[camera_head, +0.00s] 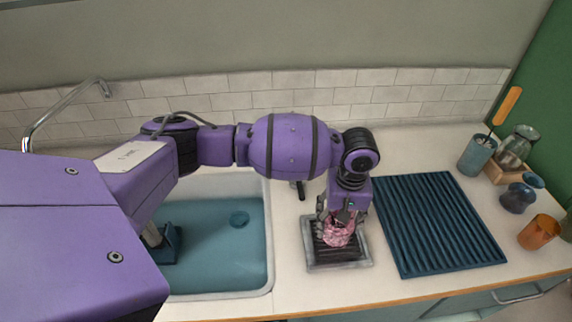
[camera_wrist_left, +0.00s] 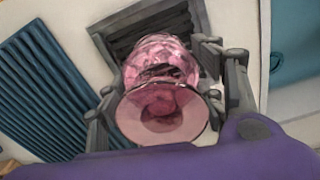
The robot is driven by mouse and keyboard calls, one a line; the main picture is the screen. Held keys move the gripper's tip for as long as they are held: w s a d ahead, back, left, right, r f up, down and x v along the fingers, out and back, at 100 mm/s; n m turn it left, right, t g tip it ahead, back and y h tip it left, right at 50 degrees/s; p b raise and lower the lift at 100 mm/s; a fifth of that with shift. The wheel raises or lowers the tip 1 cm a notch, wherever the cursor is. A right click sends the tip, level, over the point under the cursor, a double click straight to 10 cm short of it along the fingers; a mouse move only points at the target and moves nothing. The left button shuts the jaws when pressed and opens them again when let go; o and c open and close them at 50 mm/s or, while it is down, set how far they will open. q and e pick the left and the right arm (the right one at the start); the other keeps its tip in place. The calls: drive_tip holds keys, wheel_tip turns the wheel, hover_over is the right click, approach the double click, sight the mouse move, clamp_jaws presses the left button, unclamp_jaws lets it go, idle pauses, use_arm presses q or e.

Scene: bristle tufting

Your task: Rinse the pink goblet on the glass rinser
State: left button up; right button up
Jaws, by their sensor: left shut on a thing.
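The pink goblet (camera_head: 338,236) is upside down in my left gripper (camera_head: 339,226). The left wrist view shows its round foot (camera_wrist_left: 160,116) towards the camera and its bowl pointing down. The fingers of my left gripper (camera_wrist_left: 160,78) are on both sides of the goblet, shut on it. The glass rinser (camera_head: 318,266), a grey square frame with a dark slatted grate, is directly below; its frame also shows in the left wrist view (camera_wrist_left: 140,12). The goblet's rim is hidden, so I cannot tell whether it touches the grate. My right gripper is not in view.
A sink (camera_head: 225,268) with blue water and a tap (camera_head: 62,100) lies left of the rinser. A ribbed blue drying mat (camera_head: 440,225) lies right. Beyond it stand a blue-grey cup (camera_head: 477,156) with an orange-handled tool, an orange cup (camera_head: 540,232) and other vessels.

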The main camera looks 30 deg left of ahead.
use_arm(q)
drive_tip(key=shift+f, duration=0.25)
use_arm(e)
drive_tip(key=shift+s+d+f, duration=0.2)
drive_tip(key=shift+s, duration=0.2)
use_arm(q)
drive_tip(key=shift+f, duration=0.45)
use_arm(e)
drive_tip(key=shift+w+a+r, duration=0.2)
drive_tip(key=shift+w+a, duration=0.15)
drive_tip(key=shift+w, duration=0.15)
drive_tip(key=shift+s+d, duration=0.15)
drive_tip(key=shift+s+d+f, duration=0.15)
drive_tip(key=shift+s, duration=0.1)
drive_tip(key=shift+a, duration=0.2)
